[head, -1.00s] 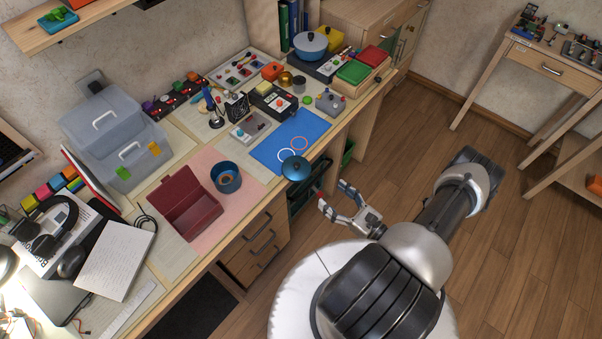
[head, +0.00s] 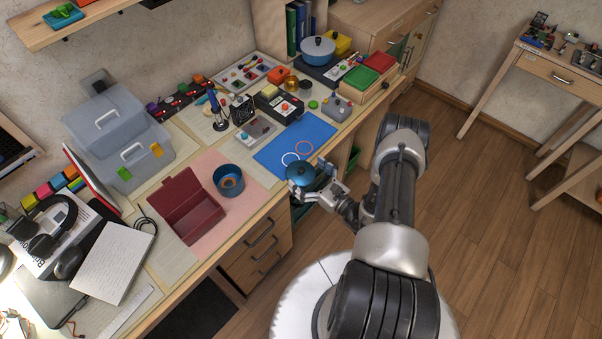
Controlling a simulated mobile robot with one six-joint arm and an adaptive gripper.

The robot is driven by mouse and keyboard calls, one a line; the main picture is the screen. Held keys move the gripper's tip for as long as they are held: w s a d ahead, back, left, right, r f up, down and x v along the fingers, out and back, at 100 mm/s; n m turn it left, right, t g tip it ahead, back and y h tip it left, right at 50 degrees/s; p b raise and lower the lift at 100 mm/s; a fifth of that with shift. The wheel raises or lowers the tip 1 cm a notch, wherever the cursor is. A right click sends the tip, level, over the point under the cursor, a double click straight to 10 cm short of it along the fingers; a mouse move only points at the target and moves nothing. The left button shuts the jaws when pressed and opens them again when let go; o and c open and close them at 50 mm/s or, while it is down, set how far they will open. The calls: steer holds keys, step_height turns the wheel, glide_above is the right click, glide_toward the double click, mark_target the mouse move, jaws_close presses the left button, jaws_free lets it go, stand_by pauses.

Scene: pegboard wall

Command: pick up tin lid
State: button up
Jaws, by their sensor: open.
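The tin lid (head: 300,174) is a round blue lid with a dark knob on top. It lies at the front edge of the desk, by the near corner of the blue mat (head: 318,128). My gripper (head: 317,181) is open at the lid, with one finger over its near-left side and the other to its right. The fingers partly cover the lid, and I cannot tell whether they touch it. A blue open tin (head: 228,180) with something orange-brown inside stands on the pink mat (head: 224,213), left of the lid.
An open dark red box (head: 190,207) is on the pink mat. Small devices crowd the back of the desk. Open floor lies to the right.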

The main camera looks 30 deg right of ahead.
steer(key=shift+x, duration=1.2)
steer(key=shift+c, duration=0.6)
steer(key=c, duration=0.7)
steer(key=shift+r, duration=0.1)
